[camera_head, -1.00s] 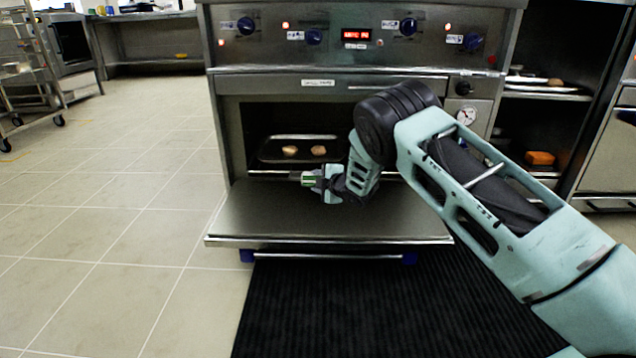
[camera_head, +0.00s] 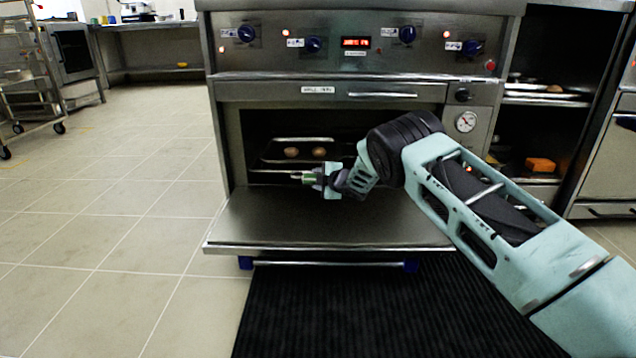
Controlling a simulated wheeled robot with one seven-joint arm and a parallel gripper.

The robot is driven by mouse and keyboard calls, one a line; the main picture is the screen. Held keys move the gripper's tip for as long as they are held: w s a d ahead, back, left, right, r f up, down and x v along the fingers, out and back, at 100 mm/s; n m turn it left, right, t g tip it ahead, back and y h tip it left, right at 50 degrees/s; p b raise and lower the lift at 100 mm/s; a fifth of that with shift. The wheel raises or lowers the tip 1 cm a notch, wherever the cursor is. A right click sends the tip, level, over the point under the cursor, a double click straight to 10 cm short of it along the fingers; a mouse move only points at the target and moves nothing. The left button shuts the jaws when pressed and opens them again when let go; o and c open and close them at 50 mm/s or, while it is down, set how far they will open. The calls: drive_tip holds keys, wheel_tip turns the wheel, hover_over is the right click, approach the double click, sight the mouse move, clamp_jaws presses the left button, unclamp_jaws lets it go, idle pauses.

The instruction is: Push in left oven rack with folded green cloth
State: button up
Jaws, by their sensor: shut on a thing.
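The oven (camera_head: 230,130) stands with its door (camera_head: 300,225) folded down flat toward me. Inside, a rack (camera_head: 262,170) carries a metal tray (camera_head: 338,151) with two brown food pieces (camera_head: 291,152) on it. My gripper (camera_head: 308,178) is over the open door, at the oven mouth, close to the front edge of the rack and pointing left. It is shut on a small folded green cloth (camera_head: 310,178), of which only a bit shows. I cannot tell whether the cloth touches the rack. The rack's right part is hidden behind my arm.
A dark ribbed mat (camera_head: 330,310) lies on the floor below the door. Right of the oven is an open shelf unit with an orange block (camera_head: 540,164). A wheeled cart (camera_head: 28,90) stands far left. The tiled floor at left is clear.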

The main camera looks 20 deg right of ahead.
drive_tip(key=shift+w, duration=0.15)
drive_tip(key=shift+w+d, duration=0.25)
drive_tip(key=shift+w, duration=0.4)
drive_tip(key=shift+w+d, duration=0.25)
drive_tip(key=shift+w, duration=0.95)
drive_tip(key=shift+w+d, duration=0.45)
drive_tip(key=shift+w, duration=0.4)
drive_tip(key=shift+s+a+r+p, duration=0.25)
drive_tip(key=shift+s+r+p, duration=0.05)
drive_tip(key=shift+s+p, duration=0.35)
drive_tip(key=shift+s+a+r+p, duration=0.2)
drive_tip(key=shift+s+r+p, duration=0.1)
drive_tip(key=shift+s+p, duration=0.35)
idle(0.6)
drive_tip(key=shift+s+a+r+p, duration=0.1)
drive_tip(key=shift+s+r+p, duration=0.15)
drive_tip(key=shift+p, duration=0.15)
idle(0.7)
drive_tip(key=shift+s+a+r+p, duration=0.2)
drive_tip(key=shift+s+r+p, duration=0.15)
drive_tip(key=shift+s+p, duration=0.3)
drive_tip(key=shift+s+a+r+p, duration=0.15)
drive_tip(key=shift+s+r+p, duration=0.05)
drive_tip(key=shift+s+p, duration=0.3)
drive_tip(key=shift+s+a+r+p, duration=0.15)
drive_tip(key=shift+s+r+p, duration=0.05)
drive_tip(key=shift+s+p, duration=0.3)
drive_tip(key=shift+s+a+r+p, duration=0.15)
drive_tip(key=shift+s+r+p, duration=0.05)
drive_tip(key=shift+s+p, duration=0.3)
